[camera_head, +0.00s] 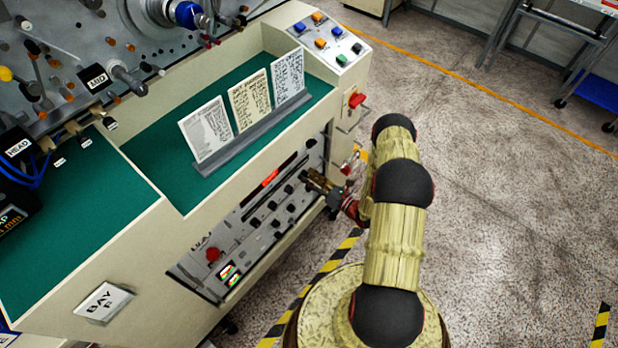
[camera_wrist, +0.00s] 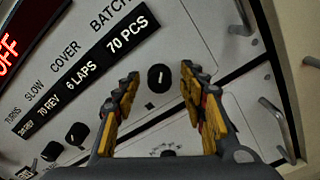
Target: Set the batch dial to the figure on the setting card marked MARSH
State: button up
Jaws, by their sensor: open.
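The batch dial (camera_wrist: 158,77) is a small round black knob with a white mark, on the grey panel in the wrist view. The window (camera_wrist: 126,34) under BATCH reads 70 PCS. My gripper (camera_wrist: 160,88) is open, its yellow-padded fingers on either side of the dial; I cannot tell whether they touch it. In the head view my gripper (camera_head: 319,184) is at the right end of the panel and hides the dial. Three setting cards, a white one (camera_head: 206,128), a cream one (camera_head: 250,101) and another white one (camera_head: 288,75), stand in a grey holder. Their text, including any MARSH mark, is too small to read.
Other black knobs (camera_wrist: 77,134) sit left of the dial, below windows reading 6 LAPS and 70 REV. A metal handle (camera_wrist: 277,118) stands out at the right. A red knob (camera_head: 213,254) is on the panel's left part. Open floor (camera_head: 500,210) lies to the right.

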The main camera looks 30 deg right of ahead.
jog(key=v, duration=1.2)
dwell(0.4)
